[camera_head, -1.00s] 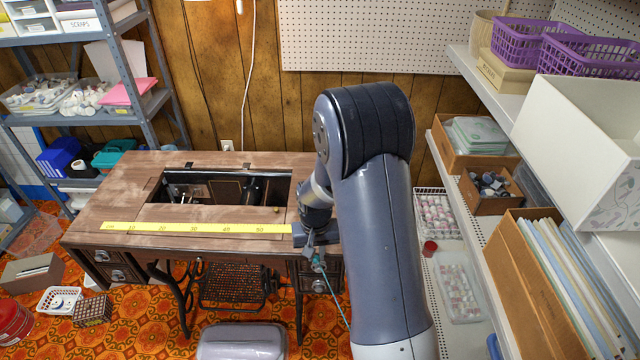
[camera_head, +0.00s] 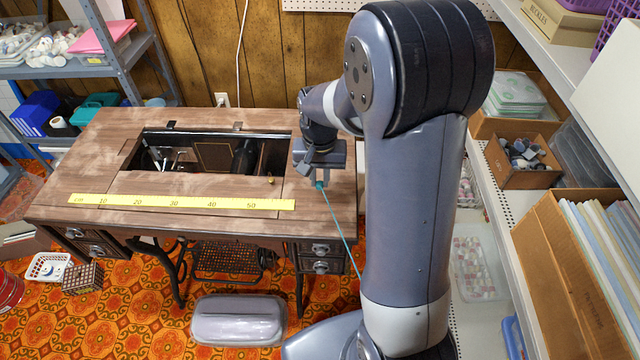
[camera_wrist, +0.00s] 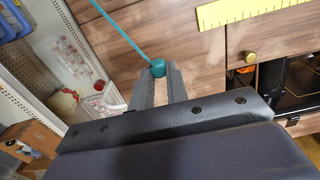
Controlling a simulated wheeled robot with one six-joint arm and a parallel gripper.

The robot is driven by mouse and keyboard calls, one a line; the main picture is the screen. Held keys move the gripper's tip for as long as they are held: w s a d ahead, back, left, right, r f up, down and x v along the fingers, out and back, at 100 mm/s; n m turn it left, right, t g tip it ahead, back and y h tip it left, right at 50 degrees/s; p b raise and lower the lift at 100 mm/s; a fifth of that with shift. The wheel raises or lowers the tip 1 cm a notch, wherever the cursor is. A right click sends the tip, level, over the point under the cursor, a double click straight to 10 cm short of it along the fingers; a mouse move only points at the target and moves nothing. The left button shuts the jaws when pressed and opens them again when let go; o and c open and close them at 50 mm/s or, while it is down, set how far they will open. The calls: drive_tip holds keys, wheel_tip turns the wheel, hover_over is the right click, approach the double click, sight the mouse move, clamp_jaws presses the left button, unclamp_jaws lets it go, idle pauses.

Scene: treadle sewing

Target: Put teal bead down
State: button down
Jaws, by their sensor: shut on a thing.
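The teal bead (camera_wrist: 158,68) is held between the fingertips of my gripper (camera_wrist: 152,85) in the wrist view. A teal cord (camera_wrist: 118,38) runs from it to the upper left. In the head view the small teal bead (camera_head: 319,185) shows at the tips of my gripper (camera_head: 317,180), over the right part of the wooden sewing table (camera_head: 335,215). The cord slants down to the right there and passes behind my arm. I cannot tell whether the bead touches the tabletop.
A yellow measuring tape (camera_head: 180,202) lies along the table's front, left of my gripper. Behind it is the open machine well (camera_head: 215,150) with a small brass knob (camera_head: 270,181). Shelves with boxes (camera_head: 525,160) stand on the right. The tabletop near my gripper is clear.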

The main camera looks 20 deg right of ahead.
sight(320, 181)
drive_tip(key=shift+f, duration=1.8)
drive_tip(key=shift+f+b, duration=0.15)
drive_tip(key=shift+b, duration=0.15)
drive_tip(key=c, duration=1.4)
unclamp_jaws()
